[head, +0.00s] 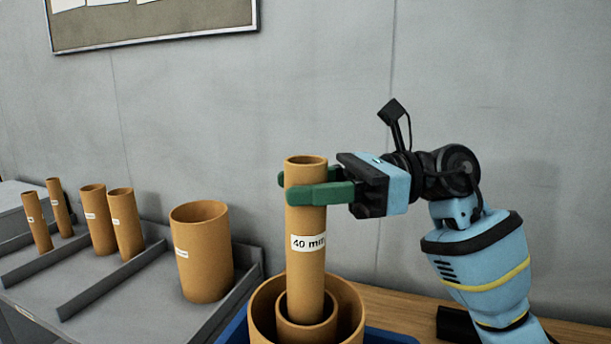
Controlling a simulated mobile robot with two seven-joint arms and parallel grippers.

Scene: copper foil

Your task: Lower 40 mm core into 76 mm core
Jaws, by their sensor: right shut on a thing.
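The 40 mm core (305,265) is a tall, slim orange-brown tube with a white "40 mm" label, held upright. My right gripper (318,192) is shut on it near its top, with green fingers on either side. Its lower end overlaps the mouth of a wider core (287,326), probably the 76 mm core, whose label is out of sight. I cannot tell how far inside it the lower end is. That core stands inside a still larger core (350,310). My left gripper is not in view.
A blue container (235,332) surrounds the nested cores. A grey rack (125,300) with low dividers stands at left, holding a wide core (203,255), two medium cores (98,222) (126,225) and two slim cores (38,222) (59,208). Wooden tabletop (400,312) shows at right.

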